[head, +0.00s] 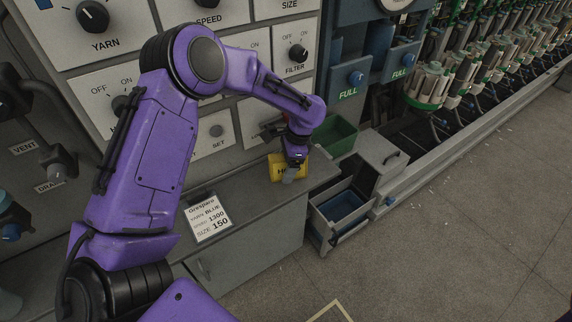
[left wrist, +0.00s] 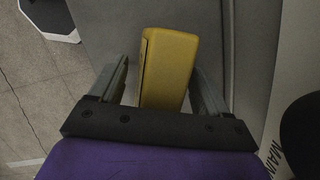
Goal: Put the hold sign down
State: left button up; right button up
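The yellow hold sign (head: 276,168) is on the grey counter (head: 250,192) near its right end, with part of its dark lettering showing and the rest hidden by my left gripper (head: 290,174). In the left wrist view the sign (left wrist: 168,68) stands between the two fingers of my left gripper (left wrist: 162,85). A gap shows between the left finger and the sign, and a thin one at the right finger, so the gripper is open around it. My right gripper is not in view.
A white order card (head: 208,216) lies on the counter to the left. A knob panel (head: 215,130) rises behind. A green bin (head: 337,135) and an open drawer with a blue inside (head: 347,205) are right of the counter. The floor (head: 440,245) is clear.

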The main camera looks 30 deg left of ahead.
pick_arm(q)
jog(key=b+v, duration=0.2)
jog(key=v, duration=0.9)
jog(key=shift+s+r, duration=0.1)
jog(key=shift+r, duration=0.55)
jog(key=shift+d, duration=0.1)
